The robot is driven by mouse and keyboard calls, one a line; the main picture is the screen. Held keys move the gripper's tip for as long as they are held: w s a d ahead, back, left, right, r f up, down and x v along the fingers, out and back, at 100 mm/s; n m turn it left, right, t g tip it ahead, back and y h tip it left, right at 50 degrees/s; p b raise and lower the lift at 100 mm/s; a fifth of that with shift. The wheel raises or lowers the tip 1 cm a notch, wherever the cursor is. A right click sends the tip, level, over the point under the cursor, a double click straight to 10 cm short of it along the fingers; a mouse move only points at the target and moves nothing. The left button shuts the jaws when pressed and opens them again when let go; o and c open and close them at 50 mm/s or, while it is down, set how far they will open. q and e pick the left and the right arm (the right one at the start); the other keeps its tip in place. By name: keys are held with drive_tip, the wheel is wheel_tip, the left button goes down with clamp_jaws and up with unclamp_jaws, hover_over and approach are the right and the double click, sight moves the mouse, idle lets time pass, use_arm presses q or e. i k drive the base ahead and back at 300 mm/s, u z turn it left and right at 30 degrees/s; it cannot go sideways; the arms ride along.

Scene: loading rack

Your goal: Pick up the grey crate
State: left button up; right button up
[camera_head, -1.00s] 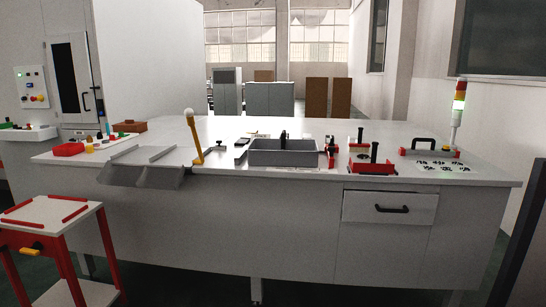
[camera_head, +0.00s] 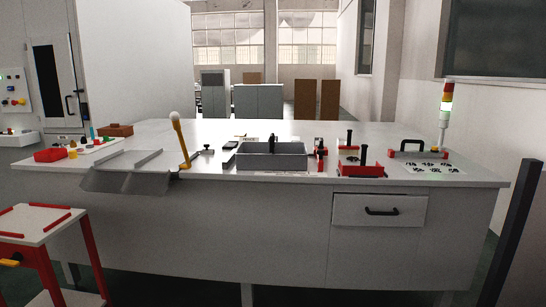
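The grey crate (camera_head: 262,162) sits on the light worktop (camera_head: 215,140), a little right of the middle of the picture. It is a shallow, open-topped box, and a dark upright object (camera_head: 272,142) shows at it; I cannot tell whether that stands inside or behind. Neither of my grippers is in view, and nothing touches the crate from my side.
Left of the crate are a yellow lever (camera_head: 181,140) with a white knob and a grey sloped tray (camera_head: 125,180). Right of it are red fixtures (camera_head: 361,171) and a signal tower (camera_head: 444,112). A red-legged stool (camera_head: 35,224) stands front left.

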sight(272, 155)
drive_tip(key=z, duration=0.15)
drive_tip(key=i, duration=1.95)
drive_tip(key=z, duration=0.4)
